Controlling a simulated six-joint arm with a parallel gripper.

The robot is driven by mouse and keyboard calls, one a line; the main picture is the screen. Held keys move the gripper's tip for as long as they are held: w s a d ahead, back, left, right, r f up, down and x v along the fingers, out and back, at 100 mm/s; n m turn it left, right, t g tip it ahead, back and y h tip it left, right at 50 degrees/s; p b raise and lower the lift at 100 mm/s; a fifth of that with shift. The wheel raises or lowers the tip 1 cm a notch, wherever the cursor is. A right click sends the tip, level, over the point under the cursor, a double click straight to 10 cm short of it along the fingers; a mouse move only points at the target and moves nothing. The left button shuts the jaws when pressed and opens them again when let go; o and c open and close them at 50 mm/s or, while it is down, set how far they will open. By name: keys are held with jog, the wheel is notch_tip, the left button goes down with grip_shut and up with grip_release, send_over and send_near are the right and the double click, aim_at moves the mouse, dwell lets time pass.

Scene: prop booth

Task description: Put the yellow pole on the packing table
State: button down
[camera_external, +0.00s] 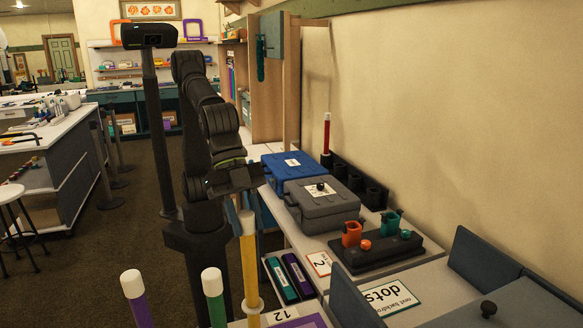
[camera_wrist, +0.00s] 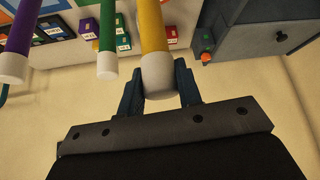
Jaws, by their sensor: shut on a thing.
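The yellow pole (camera_external: 249,265) stands upright in the external view, with a white cap on top and a pale ring lower down. Its lower end is out of frame. It also shows in the wrist view (camera_wrist: 152,28), its white cap between my fingers. My gripper (camera_external: 241,207) is shut on the pole just below or at the cap; the wrist view shows both dark fingertips (camera_wrist: 159,85) beside it. I see no sign marking the packing table; a white-topped table (camera_external: 350,243) with cases runs along the right wall, and another white-topped counter (camera_external: 55,133) is at the left.
A green pole (camera_external: 215,300) and a purple pole (camera_external: 139,300) stand left of the yellow one. A blue case (camera_external: 292,172), a grey case (camera_external: 318,208) and a black holder (camera_external: 375,256) crowd the wall table. A red pole (camera_external: 326,135) stands behind the cases.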

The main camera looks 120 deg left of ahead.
jog(key=w+a+f, duration=0.1)
jog(key=w+f, duration=0.2)
jog(key=f, duration=0.3)
jog(key=shift+w+a+f, duration=0.15)
jog(key=shift+w+a, duration=0.15)
jog(key=shift+a, duration=0.05)
jog(key=c, duration=1)
grip_release()
jog(key=shift+f, duration=0.1)
jog(key=v, duration=1.2)
